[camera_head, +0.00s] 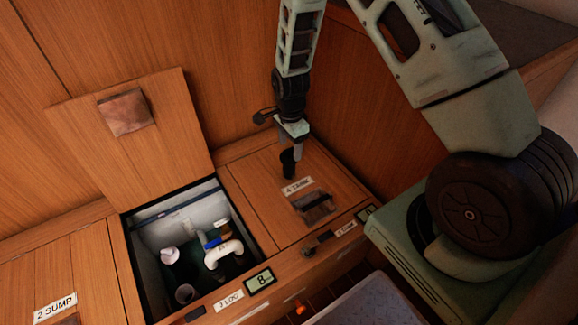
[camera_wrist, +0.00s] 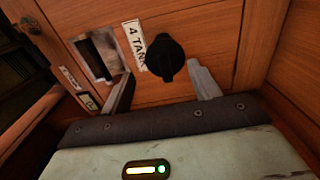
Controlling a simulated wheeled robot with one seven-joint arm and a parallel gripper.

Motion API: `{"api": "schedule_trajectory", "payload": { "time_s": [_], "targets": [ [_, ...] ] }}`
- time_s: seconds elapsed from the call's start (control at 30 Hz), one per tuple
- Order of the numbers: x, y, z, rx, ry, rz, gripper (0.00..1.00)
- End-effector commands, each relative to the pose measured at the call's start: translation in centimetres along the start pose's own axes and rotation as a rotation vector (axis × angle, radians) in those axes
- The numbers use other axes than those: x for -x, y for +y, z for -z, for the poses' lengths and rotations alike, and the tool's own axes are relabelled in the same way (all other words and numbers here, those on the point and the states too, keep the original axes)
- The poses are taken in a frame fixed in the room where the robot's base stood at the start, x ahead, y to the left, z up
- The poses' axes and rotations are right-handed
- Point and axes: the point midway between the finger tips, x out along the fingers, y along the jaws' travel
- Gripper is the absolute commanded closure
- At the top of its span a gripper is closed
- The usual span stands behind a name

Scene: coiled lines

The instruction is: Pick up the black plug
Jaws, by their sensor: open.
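The black plug (camera_head: 287,162) stands on the closed wooden lid beside the "4 TANK" label. In the wrist view the black plug (camera_wrist: 164,58) shows as a round dark knob just beyond the fingers. My gripper (camera_head: 297,150) points down close to the plug in the head view. In the wrist view my gripper (camera_wrist: 162,88) has its two fingers apart, with the plug between and slightly beyond their tips. I cannot tell whether a finger touches the plug. The plug's underside is hidden.
The "4 TANK" label (camera_head: 298,186) and a recessed dark pull (camera_head: 314,207) lie on the same lid. To the left is an open compartment with a white pipe (camera_head: 222,254) and cups inside. Its raised lid (camera_head: 150,150) leans on the back wall. A wooden wall stands close behind my gripper.

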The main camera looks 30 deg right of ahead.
Motion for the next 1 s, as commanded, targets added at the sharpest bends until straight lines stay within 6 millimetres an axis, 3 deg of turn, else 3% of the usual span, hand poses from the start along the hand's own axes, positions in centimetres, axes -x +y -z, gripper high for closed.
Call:
{"api": "schedule_trajectory", "payload": {
  "time_s": [0.17, 0.43, 0.7, 0.83, 1.0],
  "targets": [
    [-1.2, -0.2, 0.1, 0.000, 0.000, -0.001, 0.38],
    [-5.0, -0.7, 0.1, 0.001, 0.000, -0.002, 0.38],
    [-5.2, -0.8, 0.1, 0.001, 0.000, 0.000, 0.38],
    [-5.2, -0.8, 0.1, 0.001, 0.000, 0.000, 0.74],
    [-5.2, -0.8, 0.1, 0.001, 0.000, 0.000, 0.74]
  ]
}}
